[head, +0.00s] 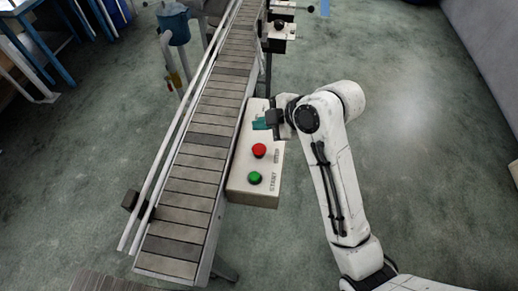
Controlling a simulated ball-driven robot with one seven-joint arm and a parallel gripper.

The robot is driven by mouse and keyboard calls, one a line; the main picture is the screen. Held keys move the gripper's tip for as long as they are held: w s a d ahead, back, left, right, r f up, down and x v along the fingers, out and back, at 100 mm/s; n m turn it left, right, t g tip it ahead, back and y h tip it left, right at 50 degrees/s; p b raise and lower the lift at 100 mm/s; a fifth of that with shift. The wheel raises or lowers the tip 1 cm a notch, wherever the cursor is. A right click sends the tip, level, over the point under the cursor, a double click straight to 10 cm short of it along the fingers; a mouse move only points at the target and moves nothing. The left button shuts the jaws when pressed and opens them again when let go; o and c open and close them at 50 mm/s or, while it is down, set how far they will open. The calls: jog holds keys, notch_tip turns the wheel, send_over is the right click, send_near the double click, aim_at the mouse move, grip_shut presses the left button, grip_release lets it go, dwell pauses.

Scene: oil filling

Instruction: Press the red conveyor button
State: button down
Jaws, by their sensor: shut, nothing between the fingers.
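The red button (259,150) sits on a cream control box (242,187) at the right side of the conveyor. A green button (255,178) is on the same box, nearer to me, beside lettering that seems to read START. My gripper (262,124), with teal fingertips, is shut and empty. In the picture it is just beyond the red button, over the far part of the box, and appears apart from the button. Its height above the box is hard to tell. My white arm reaches in from the lower right.
The slatted conveyor (204,148) runs from lower left to the top, with a side rail (167,150) on its left. A blue container (174,24) stands beyond it at upper left. Another box (280,42) is farther along the conveyor.

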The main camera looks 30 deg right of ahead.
jog(key=b, duration=0.4)
send_over(262, 150)
notch_tip(262, 150, down, 5)
jog(key=shift+f, duration=0.15)
jog(key=shift+f+b, duration=0.5)
jog(key=shift+f, duration=0.4)
jog(key=shift+f, duration=0.1)
dwell(0.8)
jog(key=shift+f, duration=0.3)
jog(key=shift+f+b, duration=0.45)
jog(key=shift+f, duration=0.1)
dwell(0.7)
jog(key=shift+r, duration=0.1)
jog(key=shift+r+p, duration=0.85)
jog(key=shift+r, duration=0.1)
